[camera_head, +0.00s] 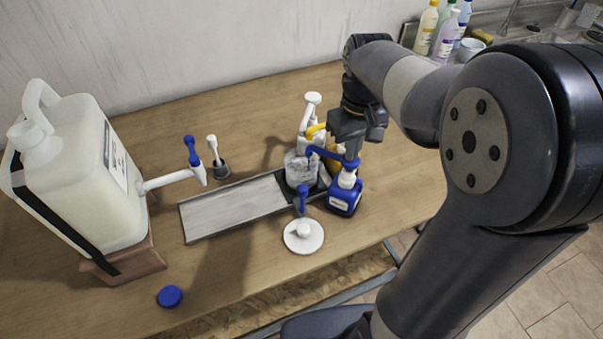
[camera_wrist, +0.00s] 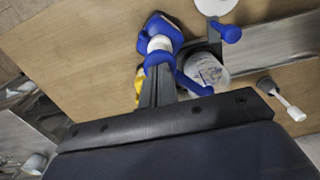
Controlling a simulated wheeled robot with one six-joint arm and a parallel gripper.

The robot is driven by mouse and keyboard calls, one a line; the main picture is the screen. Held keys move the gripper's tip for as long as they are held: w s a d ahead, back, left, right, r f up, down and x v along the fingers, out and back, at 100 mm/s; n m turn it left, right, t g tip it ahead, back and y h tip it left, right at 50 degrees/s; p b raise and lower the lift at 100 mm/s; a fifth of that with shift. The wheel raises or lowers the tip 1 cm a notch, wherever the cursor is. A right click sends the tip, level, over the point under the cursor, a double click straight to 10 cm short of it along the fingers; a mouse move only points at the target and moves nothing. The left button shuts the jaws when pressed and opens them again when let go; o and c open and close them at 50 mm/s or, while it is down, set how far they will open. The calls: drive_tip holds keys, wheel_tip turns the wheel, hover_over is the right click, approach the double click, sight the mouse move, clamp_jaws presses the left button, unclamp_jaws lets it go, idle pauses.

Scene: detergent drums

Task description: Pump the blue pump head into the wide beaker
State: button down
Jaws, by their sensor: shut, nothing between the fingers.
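The blue pump head (camera_head: 328,154) sits on a white collar above a blue bottle (camera_head: 343,201). Its spout points left, over the rim of the wide clear beaker (camera_head: 299,171). In the wrist view the blue pump head (camera_wrist: 160,60) is just past my fingertips, and its spout reaches over the beaker (camera_wrist: 207,72). My gripper (camera_head: 353,152) is shut and empty, pointing down right above the pump head; I cannot tell whether it touches. In the wrist view my gripper (camera_wrist: 160,72) hides part of the pump head. The beaker stands on a dark pad at the tray's right end.
A metal tray (camera_head: 225,208) runs left of the beaker. A white pump bottle (camera_head: 312,105) and a yellow one (camera_head: 333,158) stand close behind. A white lid (camera_head: 303,243) lies in front. A large jerrycan (camera_head: 80,180) with a tap stands left, with a blue cap (camera_head: 170,296) nearby.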

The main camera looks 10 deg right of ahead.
drive_tip(key=shift+f, duration=0.5)
drive_tip(key=shift+r, duration=0.2)
wheel_tip(320, 180, up, 6)
drive_tip(key=p, duration=0.5)
drive_tip(key=shift+f, duration=0.2)
drive_tip(key=shift+f, duration=0.15)
drive_tip(key=shift+f+b, duration=2.1)
drive_tip(key=shift+f, duration=0.75)
drive_tip(key=shift+r+p, duration=2.55)
drive_tip(key=shift+r, duration=0.35)
drive_tip(key=shift+r, duration=0.1)
